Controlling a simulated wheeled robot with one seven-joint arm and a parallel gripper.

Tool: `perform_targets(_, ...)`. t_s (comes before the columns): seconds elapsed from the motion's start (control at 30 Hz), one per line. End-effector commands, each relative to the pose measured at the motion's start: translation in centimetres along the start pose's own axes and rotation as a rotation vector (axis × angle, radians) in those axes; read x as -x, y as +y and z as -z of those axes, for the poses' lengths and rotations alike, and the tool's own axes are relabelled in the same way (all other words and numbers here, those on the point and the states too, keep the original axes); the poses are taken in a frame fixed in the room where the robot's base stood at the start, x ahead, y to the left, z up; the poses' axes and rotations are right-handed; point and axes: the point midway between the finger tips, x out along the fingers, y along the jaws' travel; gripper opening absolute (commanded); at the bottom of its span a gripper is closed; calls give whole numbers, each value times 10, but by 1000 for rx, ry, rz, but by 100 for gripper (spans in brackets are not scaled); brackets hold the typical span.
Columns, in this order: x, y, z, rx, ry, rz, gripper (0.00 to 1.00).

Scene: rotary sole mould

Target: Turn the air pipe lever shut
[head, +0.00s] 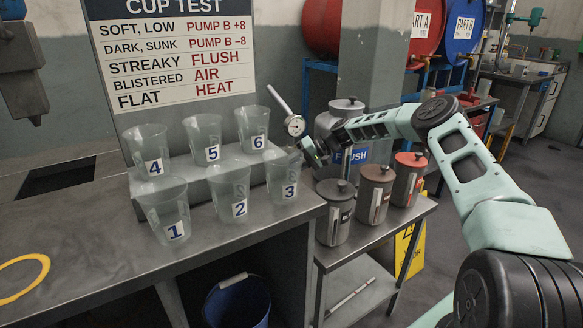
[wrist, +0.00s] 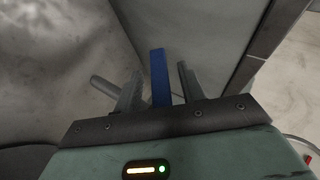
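In the wrist view, a flat blue bar (wrist: 159,72), which looks like the lever, stands between the two fingers of my gripper (wrist: 160,88). A gap shows on each side of the bar, so the fingers are open around it and not closed on it. A grey round rod (wrist: 103,87) sticks out beside the left finger and may be part of the pipe. In the head view, my gripper (head: 312,152) is behind the cups, next to a round gauge (head: 295,125) with a pale rod. The lever cannot be made out there.
Several clear numbered cups (head: 168,222) stand on the grey bench (head: 95,262) left of my gripper. Lidded canisters (head: 334,214) stand on a lower shelf in front of it. A grey tank (head: 349,106) stands behind my arm. A blue bucket (head: 237,303) is below.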

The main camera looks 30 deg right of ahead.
Motion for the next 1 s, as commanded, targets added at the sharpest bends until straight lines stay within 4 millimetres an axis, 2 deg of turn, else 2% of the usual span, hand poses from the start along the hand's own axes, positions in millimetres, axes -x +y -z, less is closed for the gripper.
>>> perform_targets(0.17, 8, 0, 0, 1, 2, -1, 40)
perform_targets(0.4, 46, 1, 0, 0, 2, -2, 40)
perform_targets(0.6, 70, 1, 0, 0, 2, -1, 40)
perform_targets(1.0, 76, 0, 0, 1, 0, -1, 40)
